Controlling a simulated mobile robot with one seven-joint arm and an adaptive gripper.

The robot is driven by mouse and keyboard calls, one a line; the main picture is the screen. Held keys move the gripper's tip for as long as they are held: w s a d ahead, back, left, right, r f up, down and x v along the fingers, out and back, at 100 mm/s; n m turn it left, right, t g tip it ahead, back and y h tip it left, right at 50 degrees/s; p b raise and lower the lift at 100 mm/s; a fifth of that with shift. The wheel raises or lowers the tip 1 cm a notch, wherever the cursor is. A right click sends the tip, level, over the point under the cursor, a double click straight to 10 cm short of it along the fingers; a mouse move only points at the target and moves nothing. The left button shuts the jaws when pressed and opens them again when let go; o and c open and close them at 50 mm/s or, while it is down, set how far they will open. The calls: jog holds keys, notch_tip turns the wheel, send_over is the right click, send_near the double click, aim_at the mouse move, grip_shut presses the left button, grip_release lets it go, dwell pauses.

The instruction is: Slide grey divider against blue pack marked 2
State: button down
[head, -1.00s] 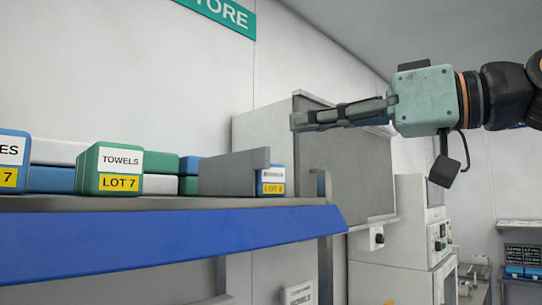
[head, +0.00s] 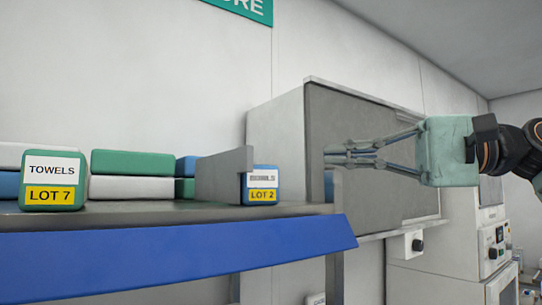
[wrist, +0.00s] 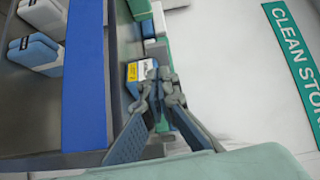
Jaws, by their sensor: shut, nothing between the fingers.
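The grey divider (head: 222,175) stands upright on the shelf in the head view. The blue pack (head: 262,172) with a yellow LOT 2 label stands immediately to its right; I cannot tell whether they touch. My gripper (head: 328,155) is shut and empty, pointing left, to the right of the pack and a little above its height. In the wrist view my gripper's fingertips (wrist: 157,72) are together beside the blue pack (wrist: 132,88), whose yellow label shows. The divider is not clearly distinguishable in the wrist view.
The grey shelf (head: 150,217) has a blue front edge (head: 180,255). Left of the divider are a green TOWELS LOT 7 pack (head: 54,180) and stacked green, white and blue packs (head: 133,163). A grey cabinet (head: 370,150) stands behind my gripper. Blue and white packs (wrist: 35,50) show lower, beyond the edge.

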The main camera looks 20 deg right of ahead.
aim_at(252, 157)
jog(key=p+x, duration=0.1)
jog(key=x, duration=0.9)
jog(key=shift+g, duration=0.3)
jog(key=shift+s+a+b, duration=0.3)
jog(key=shift+a+b, duration=0.25)
jog(key=shift+a, duration=0.2)
jog(key=shift+d, duration=0.1)
